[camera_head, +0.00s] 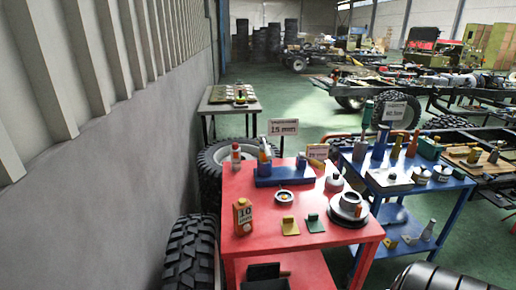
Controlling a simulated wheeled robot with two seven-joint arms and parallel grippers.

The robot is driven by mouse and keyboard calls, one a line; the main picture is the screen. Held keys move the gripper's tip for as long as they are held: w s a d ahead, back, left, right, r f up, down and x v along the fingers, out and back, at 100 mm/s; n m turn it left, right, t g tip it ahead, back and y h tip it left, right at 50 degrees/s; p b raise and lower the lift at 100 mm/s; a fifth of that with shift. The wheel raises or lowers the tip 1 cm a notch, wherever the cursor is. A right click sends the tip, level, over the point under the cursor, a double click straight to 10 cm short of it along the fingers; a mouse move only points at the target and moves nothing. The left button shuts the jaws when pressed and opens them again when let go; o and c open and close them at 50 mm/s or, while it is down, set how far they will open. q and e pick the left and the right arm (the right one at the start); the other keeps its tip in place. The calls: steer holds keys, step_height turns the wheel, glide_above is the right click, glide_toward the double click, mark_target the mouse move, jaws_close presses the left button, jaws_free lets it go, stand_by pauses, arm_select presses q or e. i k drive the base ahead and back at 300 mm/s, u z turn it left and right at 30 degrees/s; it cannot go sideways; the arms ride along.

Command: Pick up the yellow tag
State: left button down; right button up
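A small yellow tag-like piece (289,225) stands near the front of the red table (262,242). It has an upright part and a flat foot. A similar green piece (314,223) stands just to its right, a small gap apart. Neither of my grippers shows in the head view.
An orange carton marked 10 (242,217) stands left of the yellow piece. A round dark metal part (347,210) sits to the right, and a ring-shaped part (284,197) behind. A blue cart (447,187) adjoins at the right; tires (190,256) stand at the left.

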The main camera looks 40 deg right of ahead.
mark_target(289, 226)
steer(key=z, duration=1.8)
